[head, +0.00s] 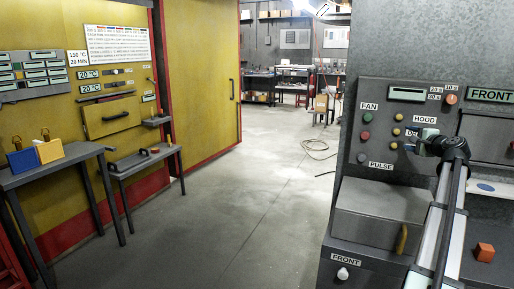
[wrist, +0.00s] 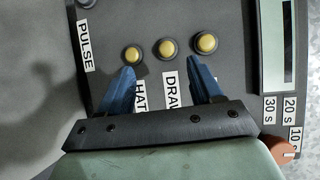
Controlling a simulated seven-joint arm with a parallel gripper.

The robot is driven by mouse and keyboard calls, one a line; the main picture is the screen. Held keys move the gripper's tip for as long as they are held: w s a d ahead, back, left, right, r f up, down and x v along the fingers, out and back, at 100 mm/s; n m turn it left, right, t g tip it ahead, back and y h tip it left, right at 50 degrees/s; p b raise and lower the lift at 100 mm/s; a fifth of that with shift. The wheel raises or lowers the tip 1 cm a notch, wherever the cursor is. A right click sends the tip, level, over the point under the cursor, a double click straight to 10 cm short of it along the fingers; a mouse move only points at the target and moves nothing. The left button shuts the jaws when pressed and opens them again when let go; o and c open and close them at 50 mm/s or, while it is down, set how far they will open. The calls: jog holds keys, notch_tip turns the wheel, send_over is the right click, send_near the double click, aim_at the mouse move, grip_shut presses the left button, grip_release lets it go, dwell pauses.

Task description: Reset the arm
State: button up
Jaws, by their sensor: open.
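My gripper (wrist: 162,68) is open and empty in the wrist view. Its two blue fingers point at the grey control panel (wrist: 232,85). Beyond the fingertips is a row of yellow buttons: a left one (wrist: 132,53), a middle one (wrist: 166,48) and a right one (wrist: 205,43). The fingers partly cover the labels below them. I cannot tell whether a finger touches the panel. In the head view my arm reaches up from the lower right, and my gripper (head: 418,143) is at the panel near the HOOD label (head: 424,119), mostly hidden by my wrist.
The panel also has a display (head: 407,93), a red knob (head: 451,99) and PULSE button (head: 362,158). A metal box (head: 380,212) juts out below. At left are tables with blue (head: 22,161) and yellow (head: 50,150) padlock-like blocks.

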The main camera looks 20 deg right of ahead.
jog(key=w+a+f+n+g+y, duration=0.3)
jog(key=w+a+f+y, duration=0.2)
jog(key=w+a+f, duration=1.85)
jog(key=s+a+f+n+g+y, duration=0.1)
jog(key=s+a+f+n+g, duration=0.1)
jog(key=a+f, duration=0.9)
jog(key=s+a+f+n+g+y, duration=0.1)
jog(key=a+f+n+g, duration=0.1)
jog(key=a+f, duration=0.95)
jog(key=s+a+f+n+g, duration=0.35)
jog(key=s+a+f, duration=0.55)
jog(key=s+f, duration=0.45)
jog(key=s+a+f+n+g, duration=0.3)
jog(key=s+a+f+g, duration=0.2)
jog(key=s+a+f, duration=0.6)
jog(key=s+a+f+n+g+h, duration=0.1)
jog(key=s+f+n+g, duration=0.1)
jog(key=s, duration=0.9)
jog(key=s+a+f+n+g+h, duration=0.1)
jog(key=s+f+n+g, duration=0.2)
jog(key=s, duration=0.8)
jog(key=s+a+f+n+g+h, duration=0.1)
jog(key=s+f, duration=0.4)
jog(key=s, duration=0.7)
jog(key=shift+a+n+g, duration=0.35)
jog(key=shift+n+g, duration=0.3)
jog(key=shift+n, duration=0.3)
